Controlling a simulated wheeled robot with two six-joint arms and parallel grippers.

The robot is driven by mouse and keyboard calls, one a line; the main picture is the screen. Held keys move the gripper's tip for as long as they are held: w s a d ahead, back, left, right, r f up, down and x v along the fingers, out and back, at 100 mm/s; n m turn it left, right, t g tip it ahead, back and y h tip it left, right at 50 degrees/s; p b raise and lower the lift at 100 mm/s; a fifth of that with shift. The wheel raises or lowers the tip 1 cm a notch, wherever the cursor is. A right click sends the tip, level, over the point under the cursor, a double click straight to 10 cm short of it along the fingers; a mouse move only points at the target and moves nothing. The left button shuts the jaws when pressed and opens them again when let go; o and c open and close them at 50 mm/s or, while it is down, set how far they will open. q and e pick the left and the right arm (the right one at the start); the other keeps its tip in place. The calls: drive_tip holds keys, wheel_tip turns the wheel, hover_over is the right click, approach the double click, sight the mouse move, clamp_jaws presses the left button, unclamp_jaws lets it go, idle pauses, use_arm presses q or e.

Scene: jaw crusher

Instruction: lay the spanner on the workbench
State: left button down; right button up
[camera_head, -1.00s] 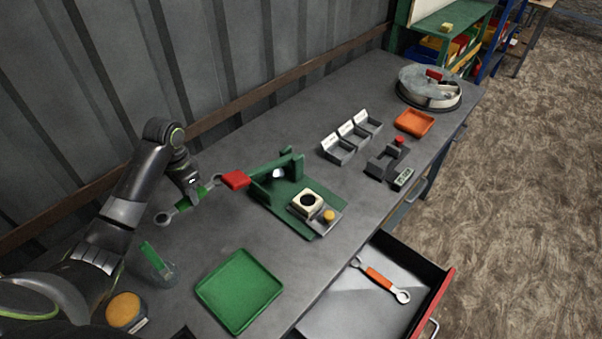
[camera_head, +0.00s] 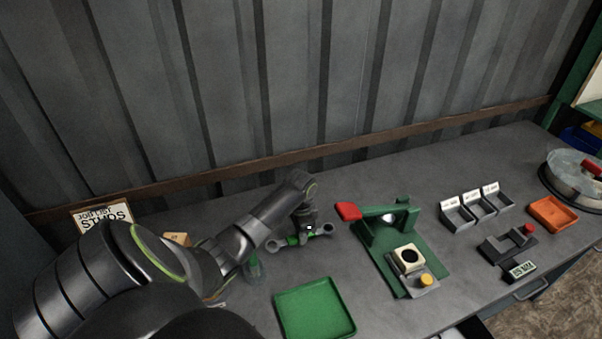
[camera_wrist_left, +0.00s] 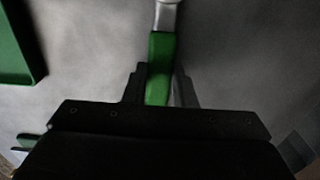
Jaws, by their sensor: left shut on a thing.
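My left gripper is shut across the green handle (camera_wrist_left: 160,60), seen in the left wrist view. The spanner is over the grey workbench (camera_head: 290,268), behind the green tray. I cannot tell whether it touches the bench top. My right gripper is not in view.
A green tray (camera_head: 314,309) lies in front of the spanner. A green press with a red handle (camera_head: 348,211) stands to the right. Farther right are labelled bins (camera_head: 477,207) and an orange tray (camera_head: 554,214). A corrugated wall stands behind the bench.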

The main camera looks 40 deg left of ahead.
use_arm(q)
drive_tip(key=shift+f, duration=0.15)
drive_tip(key=c, duration=1.2)
unclamp_jaws()
drive_tip(key=shift+f, duration=0.1)
wheel_tip(320, 180, up, 12)
drive_tip(key=shift+r+b, duration=0.15)
drive_tip(key=shift+b, duration=0.9)
